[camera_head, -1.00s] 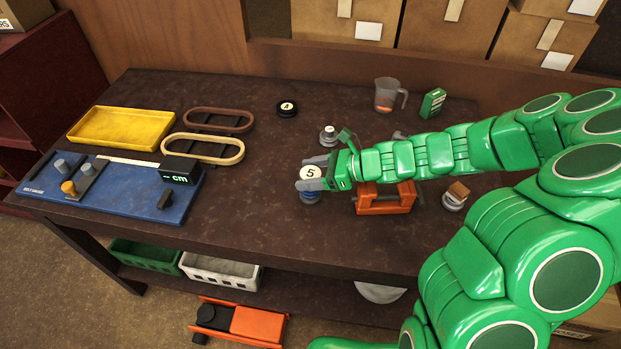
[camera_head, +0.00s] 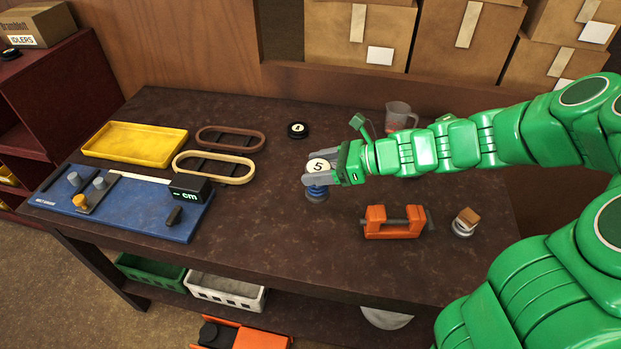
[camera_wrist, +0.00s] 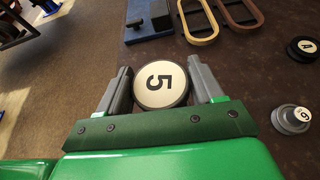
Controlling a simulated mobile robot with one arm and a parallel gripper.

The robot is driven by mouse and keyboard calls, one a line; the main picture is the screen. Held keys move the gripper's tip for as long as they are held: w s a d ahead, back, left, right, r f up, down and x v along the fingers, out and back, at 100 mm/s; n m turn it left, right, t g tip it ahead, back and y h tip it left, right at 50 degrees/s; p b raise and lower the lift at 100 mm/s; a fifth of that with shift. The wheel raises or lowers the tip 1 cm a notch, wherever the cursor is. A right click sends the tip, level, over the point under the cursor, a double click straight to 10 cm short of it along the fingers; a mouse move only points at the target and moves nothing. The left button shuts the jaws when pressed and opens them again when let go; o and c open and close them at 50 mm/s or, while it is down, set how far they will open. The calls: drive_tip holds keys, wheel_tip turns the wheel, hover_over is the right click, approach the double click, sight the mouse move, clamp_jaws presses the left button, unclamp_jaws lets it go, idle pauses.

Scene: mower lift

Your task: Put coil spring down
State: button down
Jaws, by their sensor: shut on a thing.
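My gripper (camera_head: 318,176) is shut on the coil spring (camera_head: 317,192), which has a round white cap marked 5 and a dark blue lower part. In the wrist view the cap (camera_wrist: 160,84) sits between the two grey fingers and hides the lower part. The spring looks upright, over the middle of the dark table (camera_head: 270,235). I cannot tell whether its bottom touches the table top.
An orange clamp (camera_head: 393,222) and a small piece with a brown block (camera_head: 465,222) stand to the right. The front middle is clear.

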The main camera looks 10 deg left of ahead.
sight(306, 171)
drive_tip(key=r, duration=0.1)
drive_tip(key=s+a+n+g, duration=0.1)
drive_tip(key=a+r+g, duration=0.1)
drive_tip(key=shift+s+a+r+n, duration=0.25)
drive_tip(key=shift+r+n, duration=0.05)
drive_tip(key=shift+r, duration=0.05)
drive_tip(key=shift+w+a+f, duration=1.2)
drive_tip(key=shift+w+f, duration=0.8)
drive_tip(key=shift+f, duration=0.1)
drive_tip(key=shift+w+a+f, duration=1.15)
drive_tip(key=shift+w+f, duration=0.8)
drive_tip(key=shift+f, duration=0.2)
drive_tip(key=shift+w+a+f, duration=1.2)
drive_tip(key=shift+w+f, duration=0.8)
drive_tip(key=shift+f, duration=0.1)
drive_tip(key=shift+f, duration=0.15)
drive_tip(key=shift+c, duration=0.8)
unclamp_jaws()
